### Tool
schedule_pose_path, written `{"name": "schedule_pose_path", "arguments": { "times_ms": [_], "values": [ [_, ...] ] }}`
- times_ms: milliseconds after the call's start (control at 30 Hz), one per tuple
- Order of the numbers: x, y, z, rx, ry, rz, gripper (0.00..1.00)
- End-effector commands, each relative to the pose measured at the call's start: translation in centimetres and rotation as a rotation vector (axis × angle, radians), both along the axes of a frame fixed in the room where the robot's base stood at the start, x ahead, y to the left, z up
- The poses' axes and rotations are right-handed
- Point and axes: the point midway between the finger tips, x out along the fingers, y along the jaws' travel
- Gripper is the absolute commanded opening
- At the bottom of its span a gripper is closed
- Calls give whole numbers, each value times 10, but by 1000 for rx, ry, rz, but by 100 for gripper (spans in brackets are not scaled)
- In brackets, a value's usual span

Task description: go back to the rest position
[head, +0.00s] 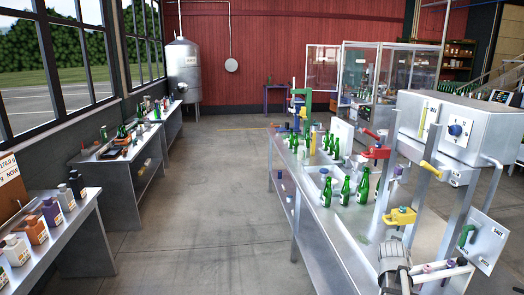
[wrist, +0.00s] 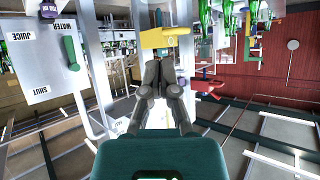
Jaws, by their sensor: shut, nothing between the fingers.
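My gripper (wrist: 160,62) shows in the wrist view, its two grey fingers drawn together with nothing between them. Just beyond the fingertips in that view is a yellow fitting (wrist: 164,39) on the machine; I cannot tell whether they touch. The yellow fitting also shows in the head view (head: 400,216), on the front of the steel filling machine (head: 455,132). Grey parts at the bottom right of the head view look like my arm; the fingertips cannot be made out there.
A steel bench (head: 335,246) carries several green bottles (head: 326,192). A white plate with a green handle (head: 468,236) sticks out at the right, close to my arm; it also shows in the wrist view (wrist: 45,65). The floor aisle (head: 215,200) is clear.

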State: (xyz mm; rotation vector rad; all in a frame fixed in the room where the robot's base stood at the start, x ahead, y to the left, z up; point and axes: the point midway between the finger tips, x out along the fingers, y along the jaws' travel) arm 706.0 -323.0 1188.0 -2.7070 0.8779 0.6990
Motion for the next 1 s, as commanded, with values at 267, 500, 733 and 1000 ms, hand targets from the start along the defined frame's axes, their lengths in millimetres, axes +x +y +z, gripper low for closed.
{"name": "schedule_pose_path", "arguments": {
  "times_ms": [267, 500, 733, 1000],
  "values": [
    [-21, 112, -45, 105, 303, 146, 0],
    [-58, 206, -74, 182, 572, 315, 0],
    [-97, 270, -87, 229, 775, 465, 0],
    [-133, 317, -92, 261, 933, 594, 0]
  ]
}}
